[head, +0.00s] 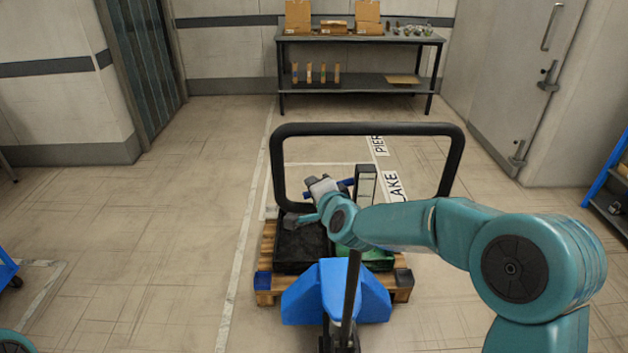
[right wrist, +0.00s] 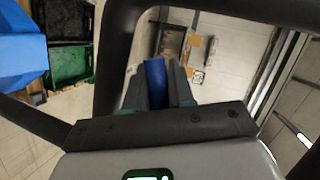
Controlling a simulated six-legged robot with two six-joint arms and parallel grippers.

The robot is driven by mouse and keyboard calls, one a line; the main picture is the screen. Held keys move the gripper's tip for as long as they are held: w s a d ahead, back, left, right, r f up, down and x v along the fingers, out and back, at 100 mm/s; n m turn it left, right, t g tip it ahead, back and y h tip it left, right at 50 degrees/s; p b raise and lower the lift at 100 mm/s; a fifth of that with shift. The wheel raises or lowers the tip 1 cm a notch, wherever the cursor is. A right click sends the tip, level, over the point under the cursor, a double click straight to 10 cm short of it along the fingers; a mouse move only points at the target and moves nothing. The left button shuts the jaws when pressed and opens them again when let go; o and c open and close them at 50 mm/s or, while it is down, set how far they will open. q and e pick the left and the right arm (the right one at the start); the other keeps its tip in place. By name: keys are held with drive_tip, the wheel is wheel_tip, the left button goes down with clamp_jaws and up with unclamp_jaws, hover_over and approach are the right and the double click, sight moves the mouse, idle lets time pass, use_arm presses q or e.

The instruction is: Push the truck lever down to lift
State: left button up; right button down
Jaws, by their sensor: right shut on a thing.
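The truck has a black loop handle (head: 367,128) and a blue body (head: 335,290). The handle's black bars also show in the right wrist view (right wrist: 119,50). In the right wrist view, my right gripper (right wrist: 157,88) is shut on a blue lever (right wrist: 155,80), which stands between its two fingers. In the head view, my right arm reaches in from the right and my right gripper (head: 322,187) is inside the handle loop. The arm and gripper hide much of the lever there. My left gripper is out of view.
A wooden pallet (head: 266,290) at the truck carries a black crate (head: 298,248) and a green crate (head: 378,262). A workbench (head: 360,38) with boxes stands at the back wall. A blue-framed shelf (head: 606,175) is at the right edge.

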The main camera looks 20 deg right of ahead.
drive_tip(key=shift+f, duration=0.1)
drive_tip(key=c, duration=1.1)
unclamp_jaws()
drive_tip(key=shift+s+a, duration=0.1)
drive_tip(key=shift+o, duration=0.2)
drive_tip(key=shift+f, duration=0.15)
